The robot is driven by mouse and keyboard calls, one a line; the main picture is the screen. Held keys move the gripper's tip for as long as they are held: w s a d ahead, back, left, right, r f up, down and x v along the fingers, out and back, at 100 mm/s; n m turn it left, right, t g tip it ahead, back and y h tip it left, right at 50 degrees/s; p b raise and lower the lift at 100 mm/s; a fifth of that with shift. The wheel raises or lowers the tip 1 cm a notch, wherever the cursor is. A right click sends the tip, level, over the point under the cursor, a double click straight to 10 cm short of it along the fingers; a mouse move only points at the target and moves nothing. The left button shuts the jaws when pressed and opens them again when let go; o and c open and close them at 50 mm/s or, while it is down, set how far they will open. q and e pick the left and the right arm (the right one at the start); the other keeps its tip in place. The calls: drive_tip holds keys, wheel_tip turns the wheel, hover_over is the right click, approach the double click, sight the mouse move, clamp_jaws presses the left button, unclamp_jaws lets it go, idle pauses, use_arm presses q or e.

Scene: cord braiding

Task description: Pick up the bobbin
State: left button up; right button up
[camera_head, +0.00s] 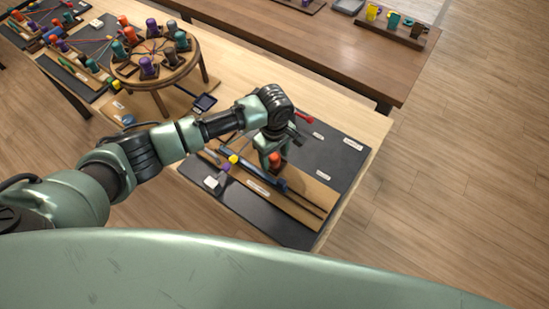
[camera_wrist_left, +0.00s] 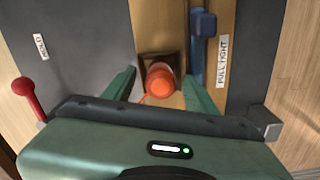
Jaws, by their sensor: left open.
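An orange bobbin (camera_head: 275,160) stands on the board on the near table. In the left wrist view the orange bobbin (camera_wrist_left: 160,82) shows its rounded top, with a dark square holder behind it. My left gripper (camera_head: 268,152) is over the bobbin, pointing down. In the wrist view the fingers of my left gripper (camera_wrist_left: 160,90) are apart, one on each side of the bobbin, with small gaps visible. The gripper hides part of the bobbin in the head view. My right gripper is not in view.
A blue bar tool (camera_head: 250,168) lies close beside the bobbin; its blue end (camera_wrist_left: 203,24) is near one finger. A red-handled piece (camera_wrist_left: 30,98) is on the other side. A yellow-topped piece (camera_head: 233,159) and a round braiding stand (camera_head: 122,72) with several bobbins are to the left.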

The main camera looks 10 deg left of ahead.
use_arm(q)
clamp_jaws()
drive_tip(key=shift+r, duration=0.1)
